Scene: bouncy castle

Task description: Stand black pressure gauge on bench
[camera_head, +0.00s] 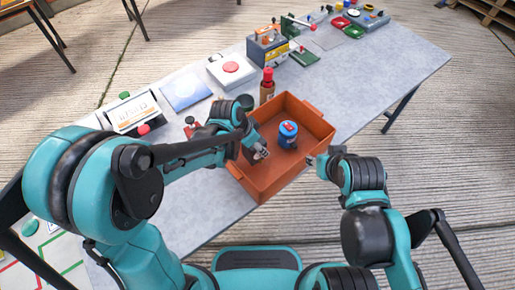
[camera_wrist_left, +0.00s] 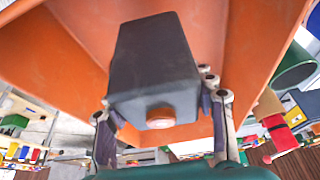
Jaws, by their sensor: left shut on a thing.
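My left gripper (camera_head: 260,152) is inside the left part of the orange bin, close to its left wall. In the left wrist view its fingers (camera_wrist_left: 162,100) are shut on the sides of a dark, tapered block with a round orange part at its near end. I take this to be the black pressure gauge (camera_wrist_left: 155,58); its face is not seen. In the head view it is mostly hidden by my gripper. My right gripper (camera_head: 318,160) is at the bin's right wall; its opening is too small to tell. The grey bench (camera_head: 195,225) runs under the bin.
The orange bin (camera_head: 318,118) holds a blue round thing with a red part (camera_head: 288,134). Boxes and panels line the bench's back edge. Bare bench lies right of the bin (camera_head: 370,85).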

